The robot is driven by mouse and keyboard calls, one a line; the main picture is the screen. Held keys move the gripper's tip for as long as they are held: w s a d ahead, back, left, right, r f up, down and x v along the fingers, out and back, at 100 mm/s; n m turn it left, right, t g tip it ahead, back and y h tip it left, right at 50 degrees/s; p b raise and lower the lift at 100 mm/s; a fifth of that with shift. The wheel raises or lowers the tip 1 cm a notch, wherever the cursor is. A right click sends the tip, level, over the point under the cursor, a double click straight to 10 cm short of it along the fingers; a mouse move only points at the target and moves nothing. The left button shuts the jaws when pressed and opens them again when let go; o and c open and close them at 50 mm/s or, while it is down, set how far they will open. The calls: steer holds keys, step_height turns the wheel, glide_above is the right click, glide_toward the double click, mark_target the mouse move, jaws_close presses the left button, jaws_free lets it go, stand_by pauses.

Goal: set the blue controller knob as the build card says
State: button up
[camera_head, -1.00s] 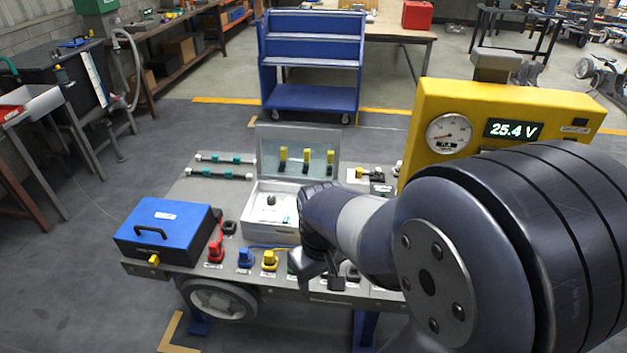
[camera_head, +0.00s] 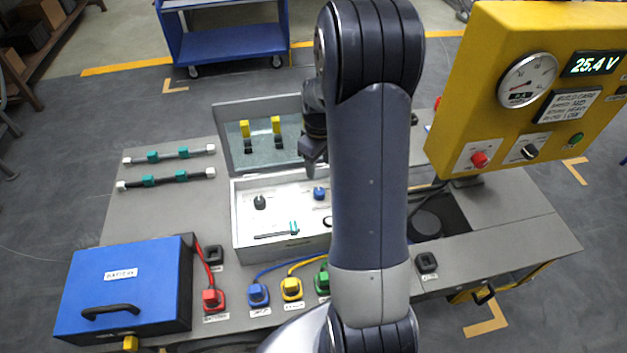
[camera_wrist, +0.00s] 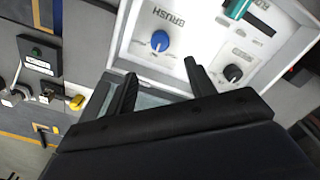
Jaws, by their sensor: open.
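The open controller box (camera_head: 243,232) is a pale case on the bench with its lid (camera_head: 228,122) raised. Its blue knob (camera_head: 319,193) sits on the white panel; in the wrist view the blue knob (camera_wrist: 160,40) is beside the word BRUSH, with a pale pointer mark on it. My gripper (camera_head: 314,168) hangs above the box near the blue knob. The wrist view shows my gripper (camera_wrist: 160,72) open and empty, the knob just beyond and between the fingertips, apart from them. The build card (camera_head: 568,104) is on the yellow panel; its small text is not clearly readable.
A black knob (camera_head: 260,202) and a teal-ended slider (camera_head: 293,228) share the box panel. Yellow-handled switches (camera_head: 276,128) stand at the lid. A blue battery case (camera_head: 125,285) and colored plugs (camera_head: 291,289) are in front. The yellow panel (camera_head: 460,120) reads 25.4 V.

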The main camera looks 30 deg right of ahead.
mark_target(319, 189)
step_height(319, 189, down, 10)
steer(key=shift+s+f, duration=0.1)
stand_by(0.4)
steer(key=c, duration=1)
steer(key=shift+m, duration=0.3)
steer(key=m+b, duration=0.2)
steer(key=m, duration=0.1)
steer(key=shift+m, duration=0.4)
steer(key=m+b, duration=0.1)
steer(key=m, duration=0.4)
steer(key=shift+d+b, duration=0.1)
steer(key=shift+b, duration=0.3)
steer(key=shift+m, duration=0.4)
